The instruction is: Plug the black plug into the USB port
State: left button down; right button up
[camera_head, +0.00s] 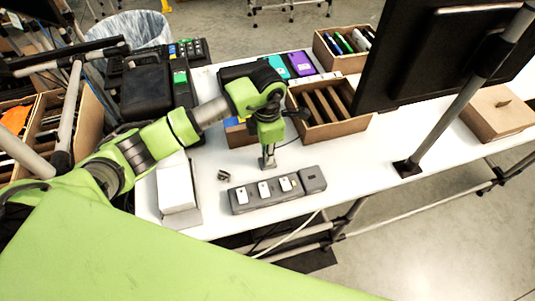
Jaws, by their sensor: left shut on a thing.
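A grey strip (254,201) with several white-faced ports lies on the white table. I cannot tell which of its ports is the USB port. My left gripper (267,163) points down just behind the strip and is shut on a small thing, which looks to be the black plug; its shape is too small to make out. From this view I cannot tell whether the gripper's tips are above the table or touching it. My right gripper is not in view.
An open wooden box with slats (345,128) stands behind the strip, and a black monitor (420,50) on a pole rises at right. A white box (177,188) lies at left. Black cases (148,92) stand at back left.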

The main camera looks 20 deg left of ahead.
pick_arm(q)
jog(key=shift+r, duration=0.3)
notch_tip(320, 180, up, 3)
jog(key=shift+s+d+f+b, duration=0.15)
jog(key=shift+f+b, duration=0.05)
jog(key=shift+b, duration=0.85)
jog(key=s+d+r+b, duration=0.3)
jog(key=s+d+r, duration=0.3)
jog(key=s+r, duration=0.3)
jog(key=s, duration=0.3)
jog(key=shift+d+r, duration=0.25)
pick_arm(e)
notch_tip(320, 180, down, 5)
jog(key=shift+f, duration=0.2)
